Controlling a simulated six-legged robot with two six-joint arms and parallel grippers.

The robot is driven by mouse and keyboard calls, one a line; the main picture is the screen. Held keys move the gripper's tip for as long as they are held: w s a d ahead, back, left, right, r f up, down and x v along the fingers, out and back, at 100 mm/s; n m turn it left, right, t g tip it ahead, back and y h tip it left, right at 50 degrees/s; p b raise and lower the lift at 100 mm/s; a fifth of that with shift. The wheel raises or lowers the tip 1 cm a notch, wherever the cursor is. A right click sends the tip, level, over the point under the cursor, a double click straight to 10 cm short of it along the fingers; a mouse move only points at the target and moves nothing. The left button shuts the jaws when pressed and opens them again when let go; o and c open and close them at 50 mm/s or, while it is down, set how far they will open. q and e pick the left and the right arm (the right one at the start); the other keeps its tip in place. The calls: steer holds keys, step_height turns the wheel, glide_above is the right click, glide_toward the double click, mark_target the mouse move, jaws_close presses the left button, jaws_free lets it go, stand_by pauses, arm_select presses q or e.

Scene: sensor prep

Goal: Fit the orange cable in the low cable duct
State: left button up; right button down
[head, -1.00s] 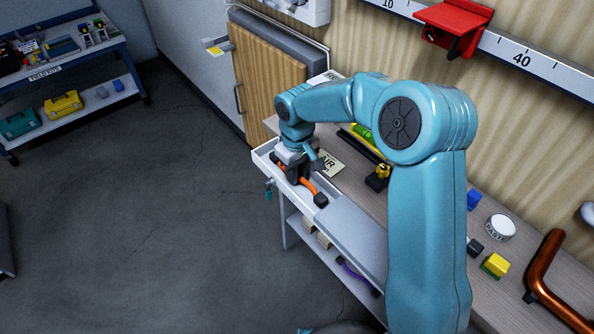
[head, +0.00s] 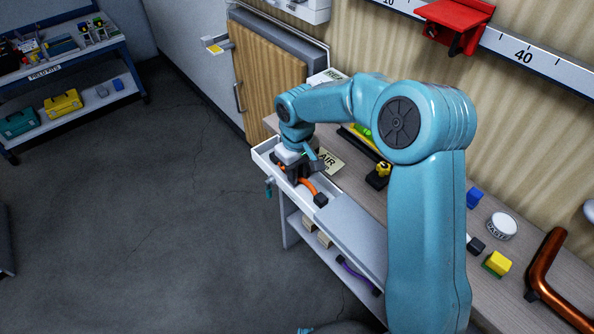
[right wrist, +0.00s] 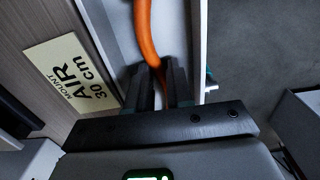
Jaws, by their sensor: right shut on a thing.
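The orange cable (head: 308,187) lies within the white low duct (head: 345,225) along the front of the bench. Its black end (head: 320,200) shows toward the duct's grey covered part. My right gripper (head: 298,170) is down at the duct's open far part, shut on the cable. In the right wrist view the cable (right wrist: 146,35) runs up from between the dark fingers (right wrist: 160,88), between the duct's white walls (right wrist: 202,40). The cable's other end is hidden by the gripper, and I cannot tell whether the cable touches the duct floor. My left gripper is not in view.
An AIR 30 cm card (head: 330,161) lies on the bench beside the duct. A yellow-and-black item (head: 379,174) and green tool (head: 362,132) are behind. Below, a shelf holds a purple cable (head: 357,274). Open floor (head: 150,220) lies left.

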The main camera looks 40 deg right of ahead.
steer(key=shift+f, duration=0.2)
steer(key=c, duration=0.6)
jaws_free()
steer(key=shift+c, duration=0.2)
steer(key=shift+r, duration=0.15)
